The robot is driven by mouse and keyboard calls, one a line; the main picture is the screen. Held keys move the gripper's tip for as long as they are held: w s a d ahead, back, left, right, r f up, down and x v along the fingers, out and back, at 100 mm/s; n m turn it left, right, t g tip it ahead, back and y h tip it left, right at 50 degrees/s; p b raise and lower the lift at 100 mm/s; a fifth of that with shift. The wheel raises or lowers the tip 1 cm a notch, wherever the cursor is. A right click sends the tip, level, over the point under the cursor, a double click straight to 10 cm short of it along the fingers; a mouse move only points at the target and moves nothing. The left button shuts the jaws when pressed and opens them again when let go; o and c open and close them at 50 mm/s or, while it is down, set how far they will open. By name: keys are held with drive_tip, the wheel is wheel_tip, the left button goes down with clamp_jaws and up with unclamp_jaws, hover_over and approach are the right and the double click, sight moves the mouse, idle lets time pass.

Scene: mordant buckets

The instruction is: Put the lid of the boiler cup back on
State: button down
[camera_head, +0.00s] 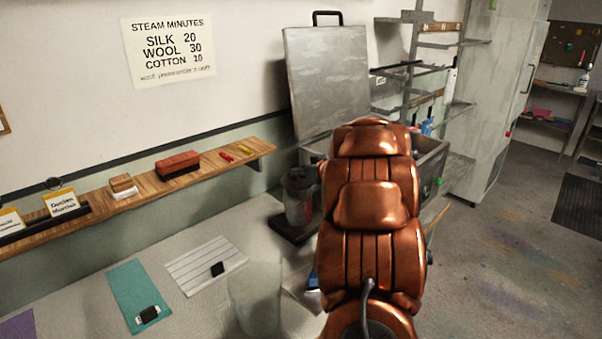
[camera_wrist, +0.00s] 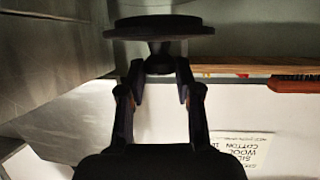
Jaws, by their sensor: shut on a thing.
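My gripper (camera_wrist: 159,76) is shut on the knob of a dark round lid (camera_wrist: 160,27) in the wrist view. The lid's disc is seen nearly edge-on, beyond the fingertips. In the head view my copper arm hides the gripper and lid. A grey see-through cup with a dark rim (camera_head: 299,198) stands on a dark base (camera_head: 290,232) just left of my arm. It may be the boiler cup; I cannot tell for sure. The arm partly covers its right side.
A pale translucent vessel (camera_head: 256,298) stands at the front of the table. A teal cloth (camera_head: 137,287) and a striped white cloth (camera_head: 204,262) lie left of it. A wooden shelf (camera_head: 225,156) with blocks runs along the wall. A metal basin (camera_head: 431,165) with raised cover (camera_head: 328,80) stands behind.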

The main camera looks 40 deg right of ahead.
sight(300, 179)
drive_tip(key=shift+f+b, duration=0.65)
drive_tip(key=shift+f, duration=0.7)
drive_tip(key=shift+f, duration=0.15)
drive_tip(key=c, duration=0.7)
unclamp_jaws()
drive_tip(key=v, duration=1.2)
drive_tip(key=shift+d, duration=0.1)
